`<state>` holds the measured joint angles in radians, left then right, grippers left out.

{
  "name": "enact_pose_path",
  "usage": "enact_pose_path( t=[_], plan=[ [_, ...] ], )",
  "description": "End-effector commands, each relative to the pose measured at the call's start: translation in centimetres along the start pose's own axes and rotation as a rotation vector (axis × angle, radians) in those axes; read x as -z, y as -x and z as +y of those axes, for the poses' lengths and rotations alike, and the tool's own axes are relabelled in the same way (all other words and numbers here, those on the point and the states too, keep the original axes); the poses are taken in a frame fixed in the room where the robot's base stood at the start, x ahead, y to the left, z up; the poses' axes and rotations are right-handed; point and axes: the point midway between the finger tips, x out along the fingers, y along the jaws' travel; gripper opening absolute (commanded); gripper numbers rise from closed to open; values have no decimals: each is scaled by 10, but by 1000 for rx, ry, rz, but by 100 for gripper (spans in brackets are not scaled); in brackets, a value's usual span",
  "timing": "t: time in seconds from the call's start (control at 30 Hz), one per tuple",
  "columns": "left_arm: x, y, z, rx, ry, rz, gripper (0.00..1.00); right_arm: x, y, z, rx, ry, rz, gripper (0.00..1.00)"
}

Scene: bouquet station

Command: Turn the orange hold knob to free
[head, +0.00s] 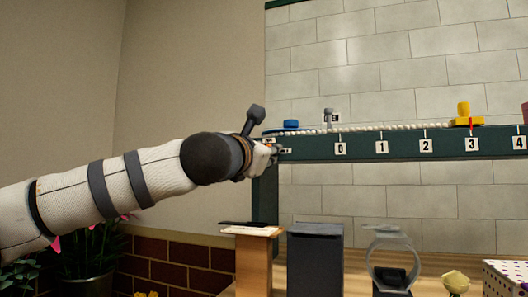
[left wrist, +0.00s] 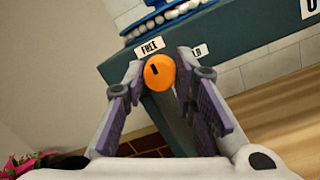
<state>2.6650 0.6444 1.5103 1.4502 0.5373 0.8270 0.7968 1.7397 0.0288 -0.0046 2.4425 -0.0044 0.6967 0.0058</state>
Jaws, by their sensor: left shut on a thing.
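The orange hold knob (left wrist: 159,72) sits on the end of the dark green rail (left wrist: 230,45) in the left wrist view, with a short, dark, near-upright mark on its face. A FREE label (left wrist: 150,46) is just above it; a second label (left wrist: 199,52), partly hidden and showing "LD", is to its upper right. My left gripper (left wrist: 155,80) is shut on the knob, one finger on each side. In the head view, my left gripper (head: 272,150) is at the rail's left end and hides the knob. My right gripper is not in view.
The rail (head: 400,146) carries number tags, a bead string (head: 390,128), a blue disc (head: 291,124) and a yellow slider (head: 463,116). Below stand a wooden post (head: 253,262), a dark box (head: 315,262) and a round clear holder (head: 390,255). Plants are at lower left.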

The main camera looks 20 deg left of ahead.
Motion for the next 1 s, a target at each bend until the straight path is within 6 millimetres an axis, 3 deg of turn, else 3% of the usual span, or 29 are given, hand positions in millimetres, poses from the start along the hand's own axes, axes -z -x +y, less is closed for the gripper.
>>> enact_pose_path(
  t=[0.13,0.17,0.23,0.6,1.0],
  plan=[
    [-1,0,1,-2,1,-1,0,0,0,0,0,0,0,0],
    [-1,0,1,-2,1,-1,30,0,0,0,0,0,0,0],
    [-1,0,1,-1,0,-1,45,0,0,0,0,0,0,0],
    [-1,7,1,0,-1,-2,45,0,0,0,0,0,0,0],
    [-1,103,1,-1,-1,-3,45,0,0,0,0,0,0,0]
  ],
)
